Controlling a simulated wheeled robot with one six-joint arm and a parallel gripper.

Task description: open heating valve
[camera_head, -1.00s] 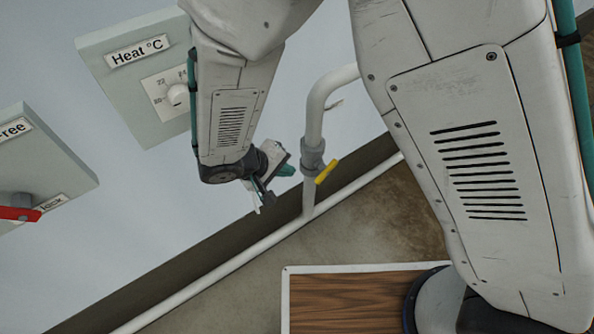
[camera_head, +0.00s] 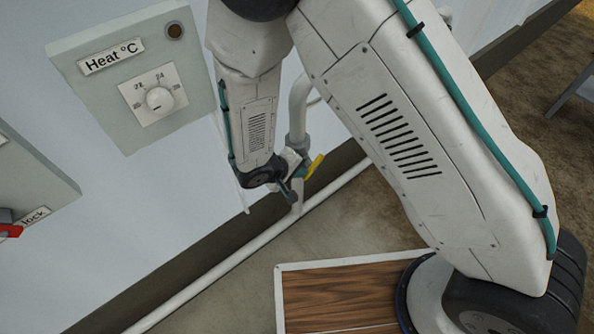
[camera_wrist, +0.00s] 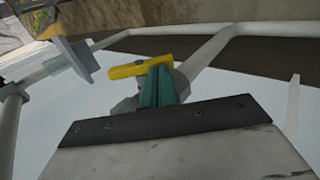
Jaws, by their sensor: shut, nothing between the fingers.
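The heating valve has a yellow lever handle (camera_head: 315,166) on a grey body on a white pipe by the wall. In the head view the handle slants across the pipe. My gripper (camera_head: 289,192) is low beside the valve, just left of the handle, and overlaps the valve body in the picture. In the wrist view the teal fingers (camera_wrist: 158,86) are together and empty. The yellow handle (camera_wrist: 138,69) sticks out to their left, with its right end right behind the fingertips. I cannot tell whether they touch it. The grey valve body (camera_wrist: 125,108) is partly hidden by the fingers.
A "Heat °C" panel (camera_head: 98,95) with a white dial (camera_head: 158,99) is on the wall. Another panel with a red handle (camera_head: 10,231) is at the left edge. A white pipe (camera_head: 225,264) runs along the wall's foot. A wooden board (camera_head: 335,300) lies below.

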